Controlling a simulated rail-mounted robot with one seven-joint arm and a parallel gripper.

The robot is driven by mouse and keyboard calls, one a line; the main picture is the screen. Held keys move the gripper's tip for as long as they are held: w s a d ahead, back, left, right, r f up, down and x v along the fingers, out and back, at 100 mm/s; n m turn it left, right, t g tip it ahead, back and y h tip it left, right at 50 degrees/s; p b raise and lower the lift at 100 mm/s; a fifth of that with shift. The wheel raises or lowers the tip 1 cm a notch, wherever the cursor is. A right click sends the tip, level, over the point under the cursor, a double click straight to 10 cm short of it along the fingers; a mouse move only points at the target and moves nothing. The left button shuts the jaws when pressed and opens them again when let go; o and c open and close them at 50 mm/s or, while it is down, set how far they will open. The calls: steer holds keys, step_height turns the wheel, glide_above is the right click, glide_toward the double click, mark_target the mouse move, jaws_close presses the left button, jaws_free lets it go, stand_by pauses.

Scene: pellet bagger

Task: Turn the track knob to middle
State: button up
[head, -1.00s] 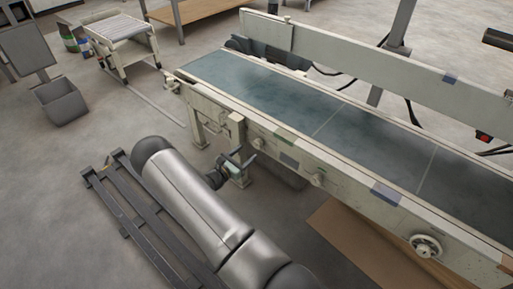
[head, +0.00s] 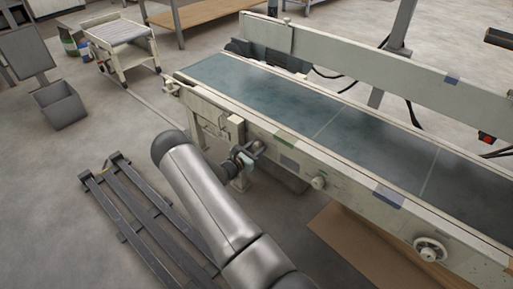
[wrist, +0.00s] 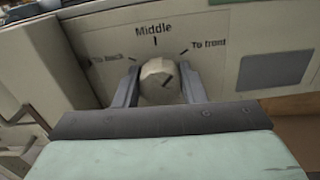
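The track knob (wrist: 159,82) is a pale, worn round knob on the conveyor's side panel in the wrist view. In the head view my gripper (head: 250,154) is at the near side of the conveyor, and the knob is hidden.
The conveyor belt (head: 270,95) runs across the head view on a cream frame. A dark metal rack (head: 130,215) lies on the floor at left, beside my arm.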

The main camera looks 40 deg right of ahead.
steer(key=shift+n, duration=0.3)
steer(key=n+p, duration=0.2)
steer(key=n, duration=0.1)
steer(key=shift+a, duration=0.1)
steer(key=shift+n+p, duration=0.8)
steer(key=shift+n, duration=1.5)
steer(key=shift+f, duration=0.1)
steer(key=o, duration=1)
steer(key=s+a+p, duration=0.3)
steer(key=a+p, duration=0.1)
steer(key=a, duration=1.3)
